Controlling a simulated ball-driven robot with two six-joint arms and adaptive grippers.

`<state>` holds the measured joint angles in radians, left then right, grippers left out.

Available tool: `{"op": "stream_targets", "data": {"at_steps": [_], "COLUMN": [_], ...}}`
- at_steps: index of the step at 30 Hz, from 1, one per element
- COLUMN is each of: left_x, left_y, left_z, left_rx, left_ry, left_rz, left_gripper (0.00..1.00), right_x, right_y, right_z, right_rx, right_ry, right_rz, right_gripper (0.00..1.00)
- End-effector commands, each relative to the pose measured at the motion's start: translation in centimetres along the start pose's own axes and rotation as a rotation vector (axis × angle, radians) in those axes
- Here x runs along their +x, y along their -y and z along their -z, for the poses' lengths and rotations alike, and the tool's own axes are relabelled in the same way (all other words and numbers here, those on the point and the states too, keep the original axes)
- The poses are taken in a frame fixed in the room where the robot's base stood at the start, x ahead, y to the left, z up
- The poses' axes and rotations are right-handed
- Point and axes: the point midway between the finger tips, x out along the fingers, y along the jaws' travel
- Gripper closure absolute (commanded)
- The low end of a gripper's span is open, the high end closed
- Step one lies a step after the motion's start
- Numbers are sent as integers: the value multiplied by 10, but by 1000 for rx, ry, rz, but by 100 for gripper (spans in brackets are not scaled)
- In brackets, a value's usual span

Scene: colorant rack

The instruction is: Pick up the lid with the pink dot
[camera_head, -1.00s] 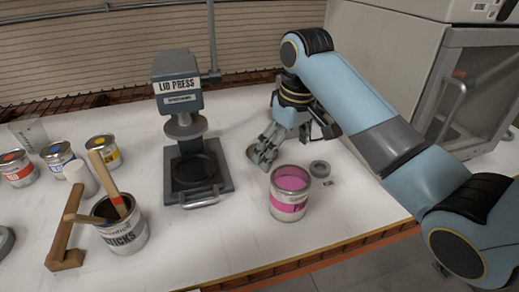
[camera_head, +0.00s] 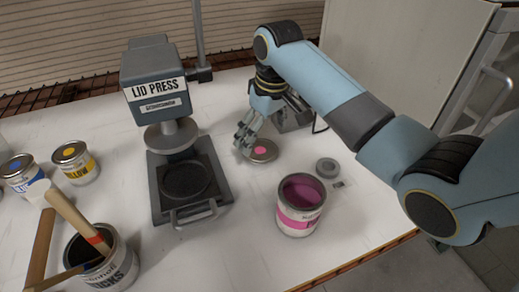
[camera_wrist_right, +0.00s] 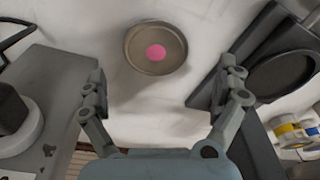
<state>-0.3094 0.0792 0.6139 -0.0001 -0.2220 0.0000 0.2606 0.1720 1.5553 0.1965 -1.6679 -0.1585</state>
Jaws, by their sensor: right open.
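The lid with the pink dot (camera_head: 264,155) lies flat on the white table, right of the lid press. In the right wrist view the round metal lid (camera_wrist_right: 143,62) shows whole, with its pink dot facing up. My right gripper (camera_head: 244,138) is just left of and behind the lid in the head view. In the right wrist view its two fingers (camera_wrist_right: 158,95) are spread wide, and the lid lies beyond them, between their lines. The gripper is empty, and no contact with the lid shows. My left gripper is not in view.
The lid press (camera_head: 160,110) stands left of the lid. A can of sticks (camera_head: 112,268) and paint cans (camera_head: 75,168) stand at left. A large grey cabinet (camera_head: 400,50) is behind.

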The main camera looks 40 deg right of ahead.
Motion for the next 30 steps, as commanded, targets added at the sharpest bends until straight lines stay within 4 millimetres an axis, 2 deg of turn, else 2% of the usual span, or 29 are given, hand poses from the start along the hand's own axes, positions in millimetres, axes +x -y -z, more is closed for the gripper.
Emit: {"op": "stream_targets", "data": {"at_steps": [2,5,13,22,30], "left_x": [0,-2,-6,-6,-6], "left_y": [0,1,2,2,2], "left_z": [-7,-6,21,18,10], "left_rx": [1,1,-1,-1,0], "left_ry": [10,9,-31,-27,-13], "left_rz": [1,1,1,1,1], "left_gripper": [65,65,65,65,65], "right_x": [6,14,53,60,59], "right_y": [0,-1,-5,-5,-5], "right_z": [0,0,3,3,3], "right_rx": [0,0,0,-1,-1], "right_ry": [0,2,1,-1,-1], "right_rz": [0,-1,0,-1,-1], "right_gripper": [0,0,0,0,33]}}
